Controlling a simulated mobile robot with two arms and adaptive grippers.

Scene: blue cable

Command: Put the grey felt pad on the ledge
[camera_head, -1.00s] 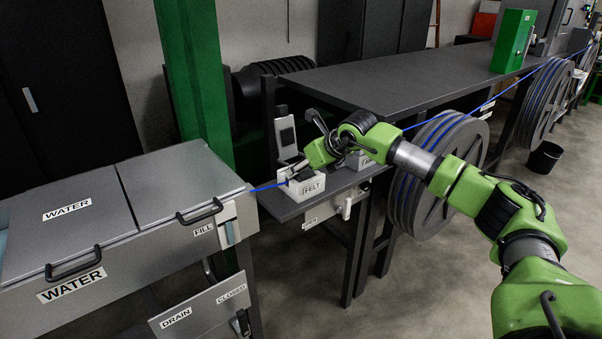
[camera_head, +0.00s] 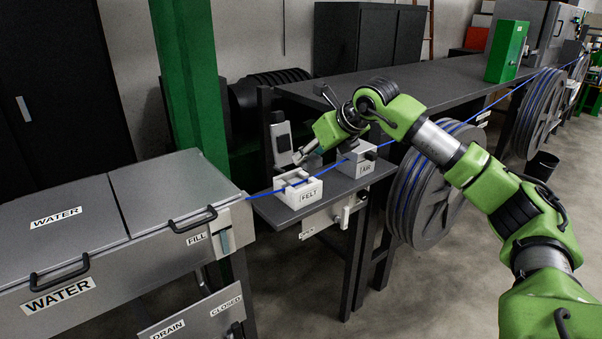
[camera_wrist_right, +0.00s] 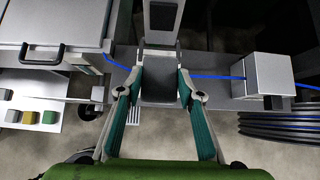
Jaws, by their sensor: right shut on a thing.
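My right gripper (camera_head: 308,153) is raised above and behind the white FELT block (camera_head: 298,188). In the right wrist view, its fingers (camera_wrist_right: 160,78) are shut on a dark grey pad (camera_wrist_right: 159,92). The pad is too small to make out in the head view. The FELT block stands on the grey ledge (camera_head: 268,208), and the blue cable (camera_head: 333,168) runs through its open slot. The ledge also shows in the right wrist view (camera_wrist_right: 215,88). My left gripper is not in view.
The AIR block (camera_head: 356,164) stands on the ledge right of the FELT block. A grey upright device (camera_head: 282,140) stands behind. The WATER tank (camera_head: 165,190) is at left, and a large cable reel (camera_head: 440,190) at right. Bare ledge lies between the two blocks.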

